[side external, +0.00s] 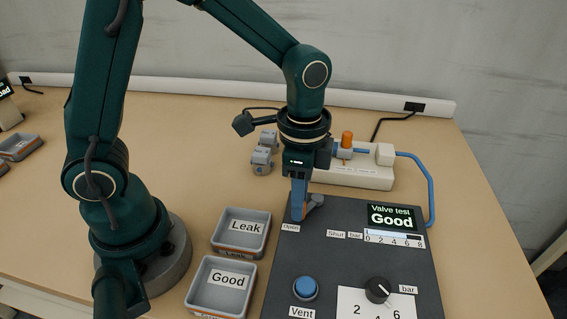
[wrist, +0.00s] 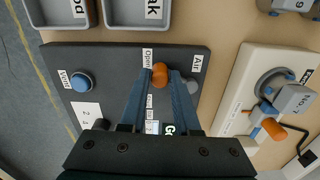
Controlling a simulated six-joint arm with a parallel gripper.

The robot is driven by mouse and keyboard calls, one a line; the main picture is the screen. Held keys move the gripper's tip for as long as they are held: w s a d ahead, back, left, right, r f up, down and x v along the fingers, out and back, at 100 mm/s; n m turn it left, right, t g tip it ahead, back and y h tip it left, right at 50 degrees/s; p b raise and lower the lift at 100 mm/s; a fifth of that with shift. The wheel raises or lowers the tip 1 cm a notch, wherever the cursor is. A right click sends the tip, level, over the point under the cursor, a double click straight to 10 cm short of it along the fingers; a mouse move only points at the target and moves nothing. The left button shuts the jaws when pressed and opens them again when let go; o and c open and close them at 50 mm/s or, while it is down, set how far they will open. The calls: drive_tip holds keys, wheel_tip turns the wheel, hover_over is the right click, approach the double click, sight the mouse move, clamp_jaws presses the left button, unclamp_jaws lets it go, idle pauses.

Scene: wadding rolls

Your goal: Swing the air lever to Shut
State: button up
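The air lever has a grey hub (side external: 315,200) on the dark panel (wrist: 118,60) and an orange grip (wrist: 160,75) at its end. The lever points to the Open label (side external: 290,227), away from the Shut label (side external: 335,234). My gripper (side external: 298,214) reaches down to the lever from above. In the side view the fingers partly hide the grip.
The panel also carries a blue Vent button (side external: 306,288), a black bar knob (side external: 377,290) and a screen (side external: 391,216) reading "Valve test Good". Leak (side external: 241,249) and Good (side external: 210,306) trays stand to its left. A white fixture (side external: 365,177) stands behind, joined by a blue hose (side external: 431,190).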

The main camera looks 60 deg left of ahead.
clamp_jaws()
drive_tip(key=d+n, duration=0.1)
drive_tip(key=n, duration=0.1)
drive_tip(key=w+d+n, duration=0.1)
drive_tip(key=n, duration=0.2)
drive_tip(key=shift+w+d, duration=0.15)
drive_tip(key=n, duration=0.2)
drive_tip(key=w+d+n, duration=0.1)
drive_tip(key=shift+w+n, duration=0.1)
drive_tip(key=shift+n, duration=0.3)
drive_tip(key=shift+w+d+n, duration=0.15)
drive_tip(key=shift+w+n, duration=0.25)
drive_tip(key=shift+n, duration=0.4)
drive_tip(key=shift+w+d+n, duration=0.15)
drive_tip(key=shift+w+n, duration=0.2)
drive_tip(key=shift+n, duration=0.45)
drive_tip(key=o, duration=0.6)
unclamp_jaws()
